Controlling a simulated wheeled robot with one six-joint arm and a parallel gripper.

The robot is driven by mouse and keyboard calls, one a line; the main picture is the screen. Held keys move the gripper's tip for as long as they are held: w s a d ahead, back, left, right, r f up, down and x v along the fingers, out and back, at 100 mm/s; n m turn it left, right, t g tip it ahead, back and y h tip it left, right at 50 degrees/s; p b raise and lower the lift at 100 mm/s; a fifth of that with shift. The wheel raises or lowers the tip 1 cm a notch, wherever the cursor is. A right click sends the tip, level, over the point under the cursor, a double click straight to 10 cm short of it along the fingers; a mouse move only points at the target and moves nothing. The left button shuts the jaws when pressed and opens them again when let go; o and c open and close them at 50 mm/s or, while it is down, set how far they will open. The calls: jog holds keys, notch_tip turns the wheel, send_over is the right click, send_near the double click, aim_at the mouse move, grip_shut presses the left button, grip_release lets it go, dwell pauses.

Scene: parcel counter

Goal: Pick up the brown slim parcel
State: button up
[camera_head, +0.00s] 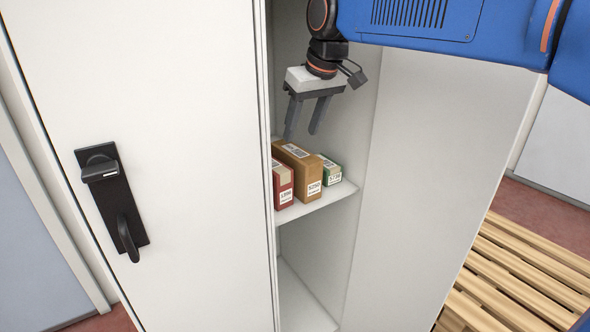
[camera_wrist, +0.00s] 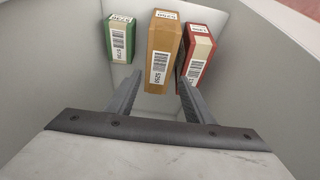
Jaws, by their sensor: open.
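The brown slim parcel (camera_head: 301,170) stands upright on the locker shelf between a red parcel and a green one, with a white label on its front. It also shows in the wrist view (camera_wrist: 162,55), at the top middle. My gripper (camera_head: 303,134) is open and empty, pointing down just above the parcels inside the locker. In the wrist view its two fingers (camera_wrist: 157,85) reach toward the brown parcel, spread apart, with the parcel ahead of the gap. I see no contact between fingers and parcel.
The red parcel (camera_head: 282,185) is close on the left and the green parcel (camera_head: 329,170) on the right of the shelf (camera_head: 318,202). The locker side wall (camera_head: 355,150) and the white door (camera_head: 190,100) with a black handle bound the space. A wooden pallet (camera_head: 520,270) lies at the right.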

aim_at(295, 151)
jog(key=x, duration=0.8)
jog(key=shift+f, duration=0.2)
jog(key=shift+d+x, duration=0.2)
jog(key=shift+x, duration=2.35)
jog(key=shift+s+f, duration=0.1)
jog(key=shift+f, duration=0.25)
jog(key=c, duration=1)
